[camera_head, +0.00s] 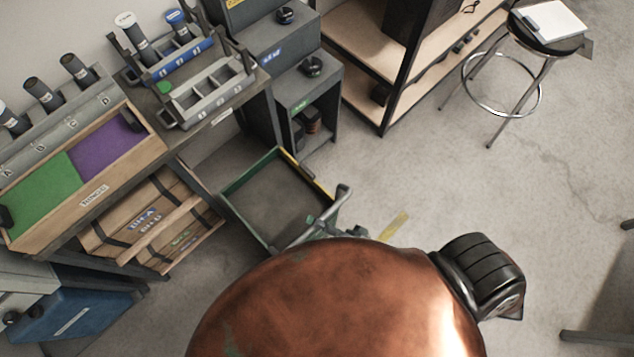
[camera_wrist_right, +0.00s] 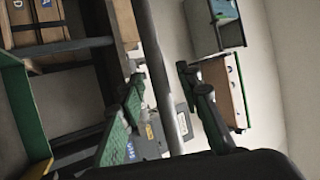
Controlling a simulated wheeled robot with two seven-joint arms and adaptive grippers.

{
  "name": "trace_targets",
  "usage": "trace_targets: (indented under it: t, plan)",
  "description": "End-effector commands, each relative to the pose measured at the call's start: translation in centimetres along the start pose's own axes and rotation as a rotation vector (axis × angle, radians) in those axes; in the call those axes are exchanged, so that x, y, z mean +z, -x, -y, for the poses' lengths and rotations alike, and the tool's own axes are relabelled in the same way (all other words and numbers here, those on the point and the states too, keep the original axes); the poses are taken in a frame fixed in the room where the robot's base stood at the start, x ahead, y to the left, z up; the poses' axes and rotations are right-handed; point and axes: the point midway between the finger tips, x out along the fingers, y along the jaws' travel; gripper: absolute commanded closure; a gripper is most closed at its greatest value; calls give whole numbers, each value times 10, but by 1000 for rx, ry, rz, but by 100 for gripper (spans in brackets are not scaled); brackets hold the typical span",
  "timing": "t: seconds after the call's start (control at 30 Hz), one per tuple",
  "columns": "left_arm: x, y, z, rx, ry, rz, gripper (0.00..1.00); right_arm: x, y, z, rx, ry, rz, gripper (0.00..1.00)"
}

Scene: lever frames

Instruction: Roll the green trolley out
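The green trolley (camera_head: 272,200) stands on the floor in the middle of the head view, beside the grey cabinet. It has a dark deck, a green rim and a grey push handle (camera_head: 342,194) on its near right side. My right gripper (camera_head: 322,228) is at this handle, partly hidden behind a copper-coloured shape. In the right wrist view the grey handle bar (camera_wrist_right: 160,70) runs between the two spread fingers of my right gripper (camera_wrist_right: 165,100). A gap shows beside the bar, so the fingers look open around it. My left gripper is not in view.
A wooden workbench with a green and purple tray (camera_head: 95,160) stands left. The grey cabinet (camera_head: 305,95) and a wooden shelf (camera_head: 365,45) are behind the trolley. A stool (camera_head: 545,35) stands at the upper right. The floor to the right is mostly clear, with a yellow mark (camera_head: 396,226).

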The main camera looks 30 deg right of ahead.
Motion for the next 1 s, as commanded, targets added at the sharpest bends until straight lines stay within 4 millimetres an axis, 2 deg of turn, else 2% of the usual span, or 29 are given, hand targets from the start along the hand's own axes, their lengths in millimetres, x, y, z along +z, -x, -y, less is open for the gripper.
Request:
trace_targets:
  t: [0.5, 0.7, 1.0]
  plan:
    - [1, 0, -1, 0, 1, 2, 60, 0, 96, -1, 5, 1, 2, 68]
    - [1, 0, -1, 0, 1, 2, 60, 0, 114, 0, 2, 0, 1, 68]
    - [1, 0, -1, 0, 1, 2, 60, 0, 116, 0, 2, 0, 1, 68]
